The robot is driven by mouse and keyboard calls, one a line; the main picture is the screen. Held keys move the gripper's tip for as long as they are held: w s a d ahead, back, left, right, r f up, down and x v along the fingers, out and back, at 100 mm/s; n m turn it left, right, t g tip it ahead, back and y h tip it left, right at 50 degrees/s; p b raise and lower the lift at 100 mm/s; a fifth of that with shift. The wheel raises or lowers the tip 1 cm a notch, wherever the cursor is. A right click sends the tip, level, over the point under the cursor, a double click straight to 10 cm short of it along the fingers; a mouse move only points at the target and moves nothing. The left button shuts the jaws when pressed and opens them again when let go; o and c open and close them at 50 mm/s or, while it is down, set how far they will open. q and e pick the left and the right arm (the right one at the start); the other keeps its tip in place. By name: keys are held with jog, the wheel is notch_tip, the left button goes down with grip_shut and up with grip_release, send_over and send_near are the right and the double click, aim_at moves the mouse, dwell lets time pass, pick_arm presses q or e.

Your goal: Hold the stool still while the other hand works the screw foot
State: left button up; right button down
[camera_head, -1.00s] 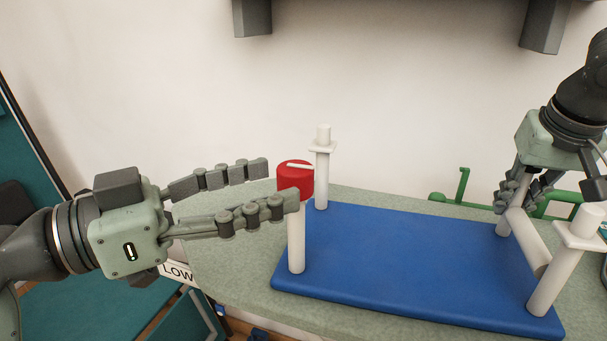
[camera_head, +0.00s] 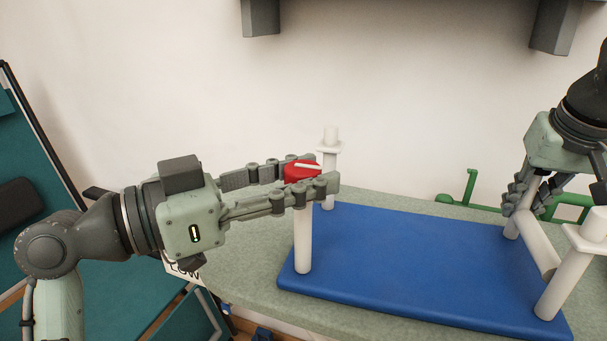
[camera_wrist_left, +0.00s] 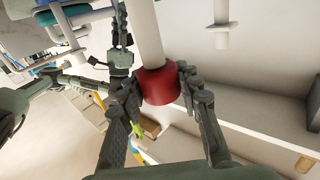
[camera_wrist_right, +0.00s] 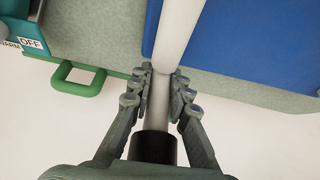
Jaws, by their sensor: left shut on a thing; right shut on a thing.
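The stool lies upside down, its blue seat (camera_head: 400,262) flat on the bench and its white legs pointing up. The red screw foot (camera_head: 299,172) caps the near left leg (camera_head: 303,240). My left gripper (camera_head: 318,172) is shut on the red foot, one finger on each side; the left wrist view shows the foot (camera_wrist_left: 159,85) between the fingers. My right gripper (camera_head: 530,195) is shut on a white bar or leg at the stool's right end; the right wrist view shows the white part (camera_wrist_right: 158,105) between its fingers. The bare far left leg (camera_head: 329,165) has a small square collar.
The stool rests on a speckled grey-green bench (camera_head: 235,275). A green frame (camera_head: 470,190) stands behind it at the right. Grey fixtures (camera_head: 552,25) hang on the wall above. Teal panels (camera_head: 90,265) stand at the left.

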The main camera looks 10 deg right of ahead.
pick_arm(q)
jog(key=shift+c, duration=0.8)
